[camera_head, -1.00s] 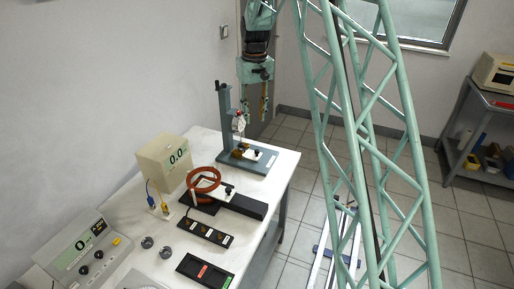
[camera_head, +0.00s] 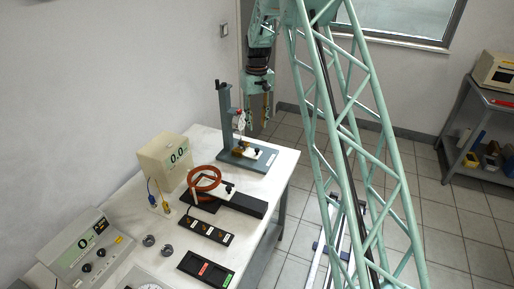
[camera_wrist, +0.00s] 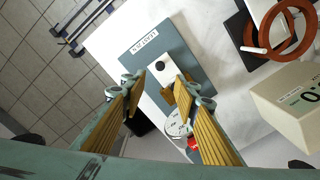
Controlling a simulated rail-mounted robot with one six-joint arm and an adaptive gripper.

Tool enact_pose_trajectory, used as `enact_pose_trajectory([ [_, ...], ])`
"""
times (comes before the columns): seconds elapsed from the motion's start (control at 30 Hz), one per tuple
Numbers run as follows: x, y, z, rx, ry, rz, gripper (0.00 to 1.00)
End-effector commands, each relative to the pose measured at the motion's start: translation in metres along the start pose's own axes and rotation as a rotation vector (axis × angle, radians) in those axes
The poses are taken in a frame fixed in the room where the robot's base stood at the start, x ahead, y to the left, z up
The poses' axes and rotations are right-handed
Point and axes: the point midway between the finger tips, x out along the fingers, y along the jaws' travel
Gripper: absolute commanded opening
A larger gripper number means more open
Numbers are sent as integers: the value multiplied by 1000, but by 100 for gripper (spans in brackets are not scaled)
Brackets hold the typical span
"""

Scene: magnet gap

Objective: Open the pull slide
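A blue-grey stand (camera_head: 226,112) with an upright post stands at the far end of the table. On its base is a white plate with a small black knob (camera_wrist: 160,66), which I take to be the pull slide. My gripper (camera_head: 256,112) hangs above this stand, pointing down. In the wrist view my gripper (camera_wrist: 158,88) is open, with its ridged yellow fingers wide apart and nothing between them. The knob appears in the space beyond the fingertips. The fingers hide parts of the base.
A red-brown coil (camera_head: 205,178) sits beside a black rail (camera_head: 246,205) with its own dark knob. A cream meter box (camera_head: 163,160), a socket strip (camera_head: 207,230) and a console (camera_head: 82,247) share the table.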

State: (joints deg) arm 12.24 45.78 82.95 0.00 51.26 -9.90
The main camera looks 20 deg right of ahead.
Motion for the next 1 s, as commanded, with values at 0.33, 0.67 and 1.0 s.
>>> enact_pose_trajectory([
  [0.33, 14, 0, 0, 0, -1, 0, 28],
  [0.67, 52, 0, 1, 0, -2, 0, 28],
  [1.0, 97, 0, 0, 0, -1, 0, 28],
])
